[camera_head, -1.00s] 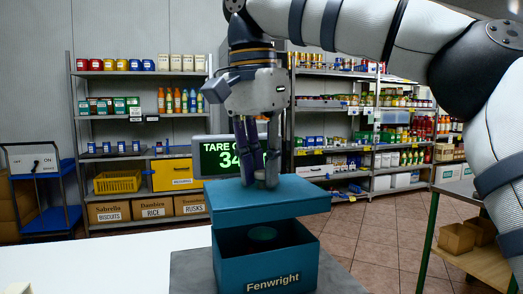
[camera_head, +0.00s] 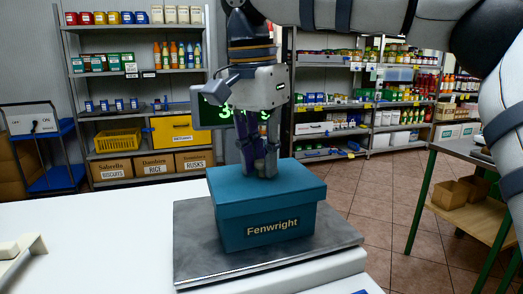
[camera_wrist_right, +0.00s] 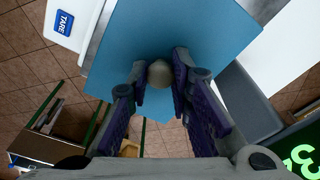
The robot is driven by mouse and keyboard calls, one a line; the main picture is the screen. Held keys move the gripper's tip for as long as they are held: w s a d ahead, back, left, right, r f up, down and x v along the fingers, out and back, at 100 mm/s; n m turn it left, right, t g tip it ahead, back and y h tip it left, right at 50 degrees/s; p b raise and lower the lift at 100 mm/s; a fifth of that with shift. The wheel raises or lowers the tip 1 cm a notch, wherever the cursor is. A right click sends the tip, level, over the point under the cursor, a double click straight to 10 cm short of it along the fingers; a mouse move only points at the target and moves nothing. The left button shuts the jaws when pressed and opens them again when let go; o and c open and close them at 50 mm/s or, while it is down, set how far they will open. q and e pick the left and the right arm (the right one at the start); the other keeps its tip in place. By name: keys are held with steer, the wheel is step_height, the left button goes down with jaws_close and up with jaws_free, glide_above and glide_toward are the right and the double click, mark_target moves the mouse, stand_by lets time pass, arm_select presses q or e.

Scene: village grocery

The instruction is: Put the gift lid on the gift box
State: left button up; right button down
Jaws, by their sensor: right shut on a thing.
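The teal gift lid (camera_head: 300,183) sits level on top of the teal gift box (camera_head: 240,236), its rim over the box's upper edge. The box is marked "Fenwright", and its inside is hidden. My right gripper (camera_head: 260,172) points straight down above the lid and is shut on the lid's small round knob. In the right wrist view the pale knob (camera_wrist_right: 160,73) shows between the two fingertips, with the lid's blue top around it. My left gripper is not in view.
The box stands on a grey scale plate (camera_head: 195,245) on a white counter (camera_head: 90,240). A scale display (camera_head: 212,112) is behind my gripper. A pale object (camera_head: 20,255) lies at the counter's left. A green-legged table (camera_head: 470,190) stands right; stocked shelves line the back.

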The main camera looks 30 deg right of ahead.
mark_target(256, 179)
steer(key=c, duration=1.4)
jaws_free()
steer(key=shift+o, duration=0.2)
step_height(256, 179, up, 12)
steer(key=a, duration=0.1)
steer(key=shift+s+a, duration=0.15)
steer(key=shift+s, duration=0.1)
